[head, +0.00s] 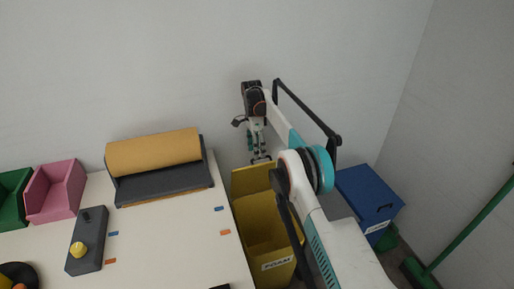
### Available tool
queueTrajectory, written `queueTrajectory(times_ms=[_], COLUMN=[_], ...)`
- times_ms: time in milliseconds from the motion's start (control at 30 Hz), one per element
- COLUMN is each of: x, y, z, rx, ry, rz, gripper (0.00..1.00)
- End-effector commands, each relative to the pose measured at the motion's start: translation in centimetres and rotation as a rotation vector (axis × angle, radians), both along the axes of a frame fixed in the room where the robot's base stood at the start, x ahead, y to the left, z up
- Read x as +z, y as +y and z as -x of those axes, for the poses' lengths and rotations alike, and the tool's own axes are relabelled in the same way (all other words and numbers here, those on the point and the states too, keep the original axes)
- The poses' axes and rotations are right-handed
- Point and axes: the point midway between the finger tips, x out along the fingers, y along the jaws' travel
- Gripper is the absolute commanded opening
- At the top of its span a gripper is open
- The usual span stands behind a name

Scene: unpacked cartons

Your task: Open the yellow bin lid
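The yellow bin (277,252) stands on the floor right of the table, with a white label reading FOAM on its front. Its yellow lid (251,180) appears raised at the back, and the bin's inside shows below it. My gripper (261,159) points down at the lid's top edge, close to the wall. I cannot tell whether it touches the lid or whether its fingers are open or shut. My arm hides the right side of the bin and part of the lid.
The table (170,245) at left holds a brown paper roll (153,153) on a dark stand, a pink bin (56,190), a green bin (13,197) and a grey box with a yellow button (78,250). A blue bin (367,198) and a green broom (470,230) stand at right.

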Motion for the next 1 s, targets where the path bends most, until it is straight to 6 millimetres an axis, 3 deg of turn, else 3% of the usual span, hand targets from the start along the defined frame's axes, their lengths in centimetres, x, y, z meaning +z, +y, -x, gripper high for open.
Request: queueTrajectory(times_ms=[33,467,600,1000], x=[-0.8,-0.4,1.2,8.5], y=[0.3,0.2,0.2,0.0], z=[-0.2,-0.2,-0.1,0.1], rx=[0.002,0.003,0.003,0.001], ry=[-0.009,-0.01,-0.01,-0.007], rz=[-0.006,-0.005,-0.005,-0.004], gripper=[0.39,0.42,0.29,0.29])
